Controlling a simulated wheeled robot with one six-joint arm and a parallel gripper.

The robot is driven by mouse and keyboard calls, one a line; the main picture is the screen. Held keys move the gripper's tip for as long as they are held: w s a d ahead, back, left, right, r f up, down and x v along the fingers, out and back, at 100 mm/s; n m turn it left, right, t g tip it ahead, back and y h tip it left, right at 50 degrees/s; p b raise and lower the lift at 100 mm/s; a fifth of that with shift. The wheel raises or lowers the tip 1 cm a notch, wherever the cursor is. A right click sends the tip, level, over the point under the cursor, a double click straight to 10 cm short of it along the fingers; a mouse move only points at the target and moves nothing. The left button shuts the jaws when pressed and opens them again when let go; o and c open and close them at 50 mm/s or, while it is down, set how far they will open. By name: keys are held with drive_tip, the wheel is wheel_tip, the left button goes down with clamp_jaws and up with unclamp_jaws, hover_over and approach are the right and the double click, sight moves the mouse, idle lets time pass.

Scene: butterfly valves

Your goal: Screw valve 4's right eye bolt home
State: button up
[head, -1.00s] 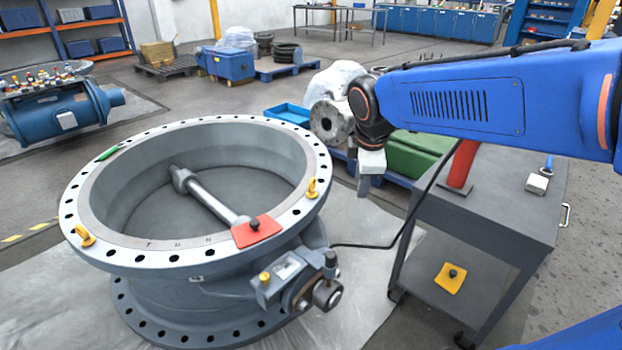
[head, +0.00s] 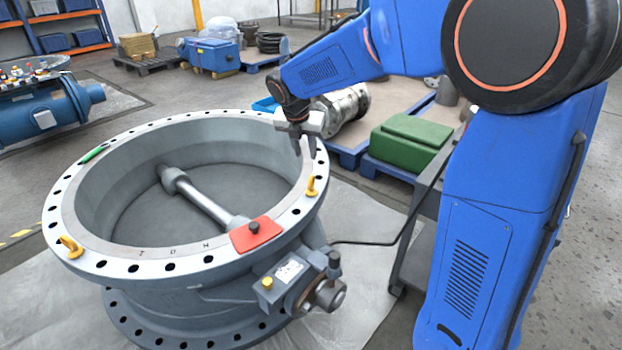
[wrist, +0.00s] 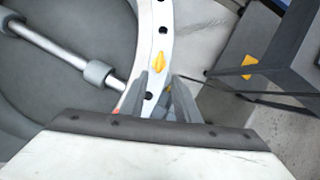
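Valve 4 (head: 222,265) is a large grey butterfly valve lying flat, with a ring of bolt holes around its top flange. Its right eye bolt (head: 311,186) is yellow and stands on the flange's right side. The eye bolt also shows in the wrist view (wrist: 159,61), just beyond my fingertips. I cannot tell how deep its thread sits. My gripper (head: 304,147) points down over the flange's right rear edge, behind and above the eye bolt and apart from it. In the wrist view its fingers (wrist: 162,82) are spread with nothing between them.
A red plate with a black knob (head: 258,234) lies on the flange near the eye bolt. A second yellow eye bolt (head: 72,247) is at the left, and a green item (head: 95,153) lies on the far left rim. A grey cart with a yellow plate (wrist: 248,66) stands right.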

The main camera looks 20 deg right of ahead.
sight(311, 177)
drive_tip(key=x, duration=1.6)
drive_tip(key=shift+s+f, duration=0.1)
drive_tip(key=shift+s, duration=0.05)
clamp_jaws()
